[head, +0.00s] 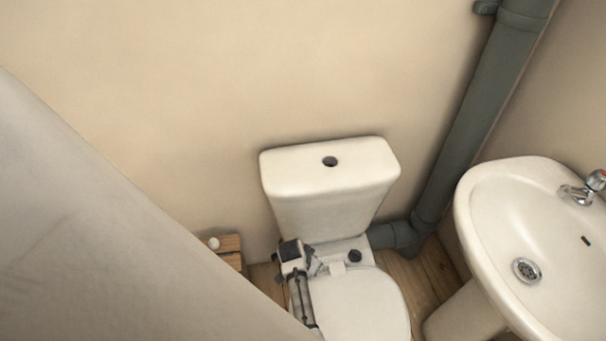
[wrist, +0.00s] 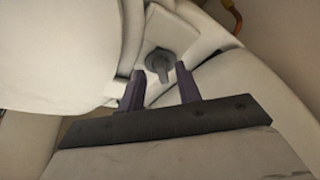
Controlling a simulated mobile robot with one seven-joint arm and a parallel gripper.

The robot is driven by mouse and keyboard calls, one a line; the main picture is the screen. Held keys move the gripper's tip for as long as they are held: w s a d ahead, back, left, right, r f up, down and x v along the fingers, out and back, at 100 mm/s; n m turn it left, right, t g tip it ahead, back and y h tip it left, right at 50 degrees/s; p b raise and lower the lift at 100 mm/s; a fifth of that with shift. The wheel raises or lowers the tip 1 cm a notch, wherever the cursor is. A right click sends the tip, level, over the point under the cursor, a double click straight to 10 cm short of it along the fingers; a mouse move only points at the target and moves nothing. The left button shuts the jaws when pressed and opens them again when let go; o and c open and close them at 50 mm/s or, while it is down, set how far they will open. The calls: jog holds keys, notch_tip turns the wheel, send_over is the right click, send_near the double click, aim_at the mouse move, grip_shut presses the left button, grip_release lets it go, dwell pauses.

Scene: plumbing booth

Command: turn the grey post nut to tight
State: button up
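The grey post nut (wrist: 160,64) shows in the wrist view on a white ledge of the toilet, with a wing pointing toward my gripper. My gripper (wrist: 159,76) is open, its two dark fingers apart on either side of the nut's wing. I see no clear contact between the fingers and the nut. In the head view my gripper (head: 316,264) is low at the left of the ledge behind the toilet seat (head: 362,305). There the nut by my gripper cannot be made out clearly.
The cistern (head: 328,195) rises behind the ledge. A dark round knob (head: 355,256) sits on the ledge's right side. A grey pipe (head: 470,120) and a basin (head: 540,240) stand at the right. A wooden block (head: 231,243) is at the left wall.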

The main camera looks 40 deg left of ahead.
jog(key=v, duration=1.2)
jog(key=shift+f, duration=0.1)
